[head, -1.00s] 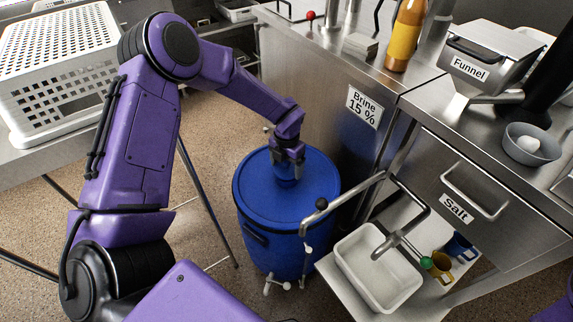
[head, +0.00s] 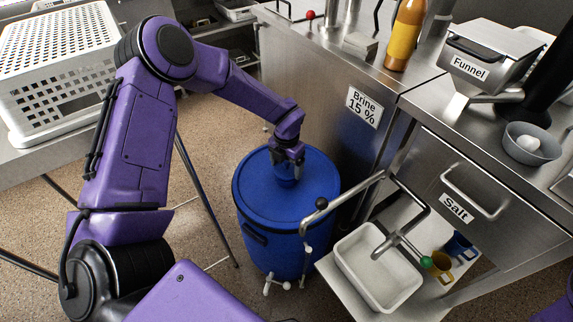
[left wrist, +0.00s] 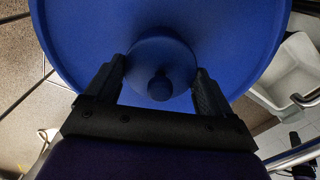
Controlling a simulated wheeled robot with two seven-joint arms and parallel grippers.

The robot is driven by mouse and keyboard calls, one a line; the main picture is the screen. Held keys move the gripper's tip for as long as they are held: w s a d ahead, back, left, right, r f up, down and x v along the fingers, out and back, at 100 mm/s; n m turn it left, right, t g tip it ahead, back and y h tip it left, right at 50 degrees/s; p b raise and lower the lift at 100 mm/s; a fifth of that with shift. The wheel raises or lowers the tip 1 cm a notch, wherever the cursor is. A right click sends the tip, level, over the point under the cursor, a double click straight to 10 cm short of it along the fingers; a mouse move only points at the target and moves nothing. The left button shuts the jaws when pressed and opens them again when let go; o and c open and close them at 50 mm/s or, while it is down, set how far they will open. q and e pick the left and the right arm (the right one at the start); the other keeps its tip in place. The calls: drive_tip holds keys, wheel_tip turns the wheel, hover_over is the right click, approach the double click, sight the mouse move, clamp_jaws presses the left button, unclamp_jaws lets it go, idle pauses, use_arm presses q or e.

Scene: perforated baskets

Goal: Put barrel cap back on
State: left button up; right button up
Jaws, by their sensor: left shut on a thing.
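The blue barrel (head: 258,205) stands on the floor beside the steel counter, its broad round top facing up. The barrel's top also fills much of the left wrist view (left wrist: 85,45). A small round blue cap (left wrist: 160,58) with a knob lies between the fingers of my left gripper (left wrist: 161,72). In the head view my left gripper (head: 287,160) points down and is shut on the cap (head: 286,182) at the barrel's top. I cannot tell whether the cap is seated or slightly above the surface.
A white basin (head: 352,270) sits on a low shelf to the right. A white perforated basket (head: 60,75) stands on the left table. The counter edge rises right behind the barrel.

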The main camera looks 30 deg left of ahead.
idle(0.4)
use_arm(q)
drive_tip(key=o, duration=0.9)
drive_tip(key=shift+r+p, duration=2.95)
drive_tip(key=shift+r, duration=0.55)
drive_tip(key=shift+c, duration=0.4)
clamp_jaws()
